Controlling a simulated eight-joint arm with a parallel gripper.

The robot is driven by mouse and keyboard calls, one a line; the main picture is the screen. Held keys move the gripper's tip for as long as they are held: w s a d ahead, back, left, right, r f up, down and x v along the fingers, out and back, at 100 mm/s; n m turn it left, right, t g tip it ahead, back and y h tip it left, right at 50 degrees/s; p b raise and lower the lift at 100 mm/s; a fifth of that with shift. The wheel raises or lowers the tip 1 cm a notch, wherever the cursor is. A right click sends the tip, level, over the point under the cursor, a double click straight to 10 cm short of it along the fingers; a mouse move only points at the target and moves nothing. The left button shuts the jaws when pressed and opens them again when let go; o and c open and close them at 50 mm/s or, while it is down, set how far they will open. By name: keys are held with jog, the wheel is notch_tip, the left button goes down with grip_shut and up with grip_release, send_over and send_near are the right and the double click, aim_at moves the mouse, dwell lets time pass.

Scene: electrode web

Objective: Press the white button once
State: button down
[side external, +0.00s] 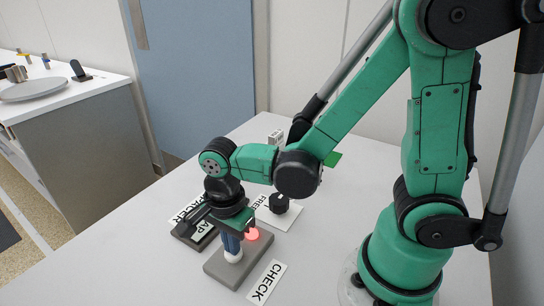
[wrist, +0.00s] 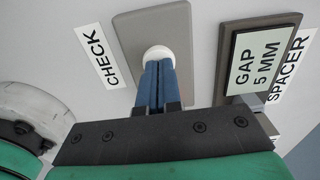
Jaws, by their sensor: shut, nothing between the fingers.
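The white button (side external: 233,258) is a small rounded white dome on a grey plate (side external: 222,269), beside a card reading CHECK (side external: 267,283). A red light (side external: 252,234) glows on the same plate. My gripper (side external: 232,247) points down with its blue fingers together and nothing between them. Its tips are right at the top of the button and seem to touch it; I cannot tell whether it is pushed down. In the wrist view the fingertips (wrist: 158,68) cover the near part of the white button (wrist: 158,51). The red light is hidden there.
A block labelled GAP 5 MM (wrist: 255,60) lies close beside the plate, with a SPACER card (wrist: 291,66). A black knob (side external: 279,203) stands by a partly hidden card (side external: 262,201) behind the plate. A side counter with a round tray (side external: 34,90) is at far left.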

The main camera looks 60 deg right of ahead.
jog(key=shift+f, duration=0.65)
notch_tip(320, 180, up, 14)
dwell(0.7)
dwell(0.5)
jog(key=w+d+f+n+t, duration=0.1)
jog(key=d+n+t, duration=0.6)
jog(key=n, duration=1.1)
jog(key=shift+w+f, duration=0.3)
jog(key=shift+f, duration=0.3)
